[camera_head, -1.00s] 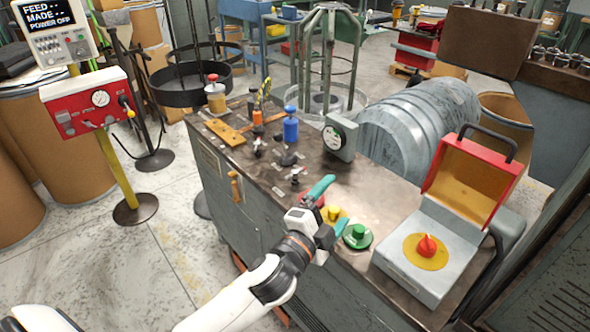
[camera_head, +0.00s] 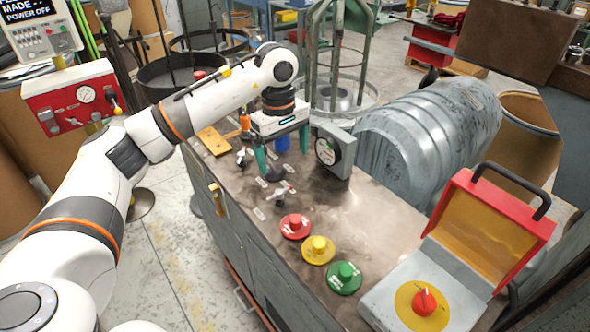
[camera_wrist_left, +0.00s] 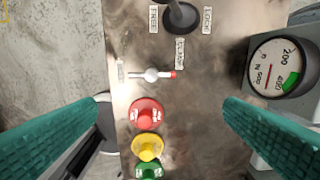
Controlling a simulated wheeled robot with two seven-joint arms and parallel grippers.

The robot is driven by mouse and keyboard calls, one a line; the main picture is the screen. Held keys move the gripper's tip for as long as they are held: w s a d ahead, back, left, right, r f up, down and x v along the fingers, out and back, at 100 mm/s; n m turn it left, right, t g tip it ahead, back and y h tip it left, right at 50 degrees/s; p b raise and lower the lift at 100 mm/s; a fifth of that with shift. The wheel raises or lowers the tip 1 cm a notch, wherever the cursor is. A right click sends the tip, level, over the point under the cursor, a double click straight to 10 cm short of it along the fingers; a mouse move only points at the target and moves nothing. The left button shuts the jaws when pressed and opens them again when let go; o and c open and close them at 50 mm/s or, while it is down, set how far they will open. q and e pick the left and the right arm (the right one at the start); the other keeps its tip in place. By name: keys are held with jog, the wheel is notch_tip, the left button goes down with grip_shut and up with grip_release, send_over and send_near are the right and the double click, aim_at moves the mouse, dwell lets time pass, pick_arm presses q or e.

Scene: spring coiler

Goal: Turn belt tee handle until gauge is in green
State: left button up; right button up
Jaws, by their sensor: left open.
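My left gripper (camera_head: 283,154) is open and empty, pointing down over the bench top. A small metal tee handle with a red-tipped bar (camera_head: 282,189) stands on the bench; in the left wrist view (camera_wrist_left: 152,75) it lies between and beyond the open teal fingers (camera_wrist_left: 166,108), untouched. Another small handle (camera_head: 243,157) is farther back; the labels are too small to say which is the belt one. The round gauge (camera_head: 326,151) is on a grey housing; in the left wrist view its dial (camera_wrist_left: 283,66) shows a red needle outside the green band. My right gripper is out of view.
Red (camera_head: 295,226), yellow (camera_head: 318,250) and green (camera_head: 344,277) buttons line the bench's front. A black knob (camera_wrist_left: 181,16) sits between FREE and LOCK labels. A grey box with a red knob (camera_head: 424,301) and open red lid stands at right.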

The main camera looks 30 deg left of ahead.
pick_arm(q)
jog(key=a, duration=0.1)
send_over(279, 191)
jog(key=f, duration=0.3)
jog(key=shift+s+f+y, duration=0.25)
jog(key=shift+f+y, duration=0.05)
jog(key=shift+f, duration=0.1)
jog(key=f, duration=0.3)
jog(key=shift+w+f+p, duration=0.2)
jog(key=shift+f+p, duration=0.05)
jog(key=shift+p, duration=0.1)
notch_tip(279, 191, down, 2)
jog(key=shift+f, duration=0.7)
jog(key=shift+c, duration=0.9)
jog(key=c, duration=0.7)
jog(key=shift+c, duration=0.2)
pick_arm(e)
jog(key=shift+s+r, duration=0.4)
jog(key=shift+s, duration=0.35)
